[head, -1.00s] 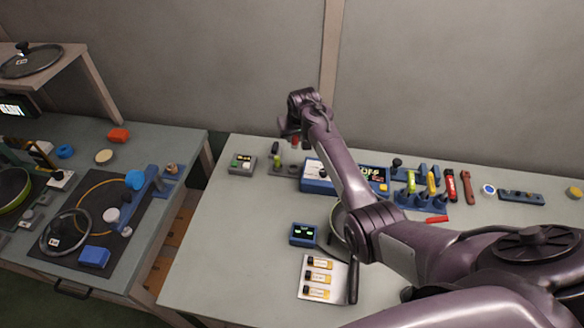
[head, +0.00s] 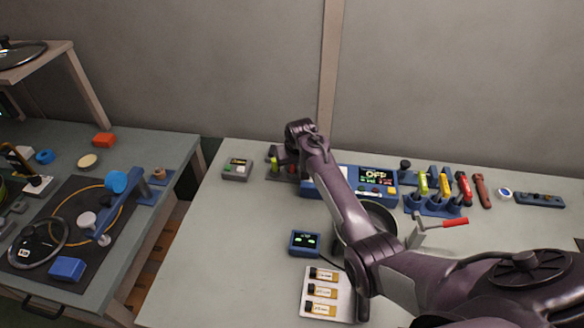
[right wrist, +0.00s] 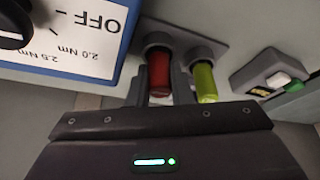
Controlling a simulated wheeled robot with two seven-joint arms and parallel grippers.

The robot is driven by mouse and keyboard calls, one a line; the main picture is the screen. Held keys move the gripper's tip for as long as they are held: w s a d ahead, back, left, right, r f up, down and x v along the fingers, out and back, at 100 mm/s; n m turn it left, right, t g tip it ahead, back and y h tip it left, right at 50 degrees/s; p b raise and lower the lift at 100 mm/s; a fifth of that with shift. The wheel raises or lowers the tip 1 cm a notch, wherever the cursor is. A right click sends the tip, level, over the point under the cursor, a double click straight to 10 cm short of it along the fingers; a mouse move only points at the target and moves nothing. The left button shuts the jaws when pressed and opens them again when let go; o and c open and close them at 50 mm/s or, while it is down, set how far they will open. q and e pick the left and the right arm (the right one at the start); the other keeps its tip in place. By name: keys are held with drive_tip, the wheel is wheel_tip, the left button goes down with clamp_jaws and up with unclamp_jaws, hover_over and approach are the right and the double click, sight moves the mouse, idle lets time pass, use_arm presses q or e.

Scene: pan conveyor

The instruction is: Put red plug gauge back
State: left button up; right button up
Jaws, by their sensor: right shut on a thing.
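The red plug gauge (right wrist: 159,74) is between the fingers of my right gripper (right wrist: 159,88) in the right wrist view. Its far end meets a round socket of the grey gauge holder (right wrist: 181,45); I cannot tell how deep it sits. The yellow-green plug gauge (right wrist: 205,82) stands in the socket beside it. In the head view my right gripper (head: 291,165) is down at the holder, right of the yellow-green gauge (head: 274,164). There the red gauge is hidden by the gripper and arm. My left gripper is not in view.
A blue torque tester (head: 376,188) reading OFF stands right of the holder, close to my right arm. A small grey button box (head: 236,170) is to the left. A blue tool rack (head: 436,208) stands farther right. The bench's front left area is clear.

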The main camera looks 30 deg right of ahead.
drive_tip(key=shift+s, duration=0.15)
drive_tip(key=o, duration=0.9)
drive_tip(key=shift+f, duration=0.1)
drive_tip(key=shift+r, duration=0.3)
drive_tip(key=b+v, duration=0.1)
drive_tip(key=v, duration=1.1)
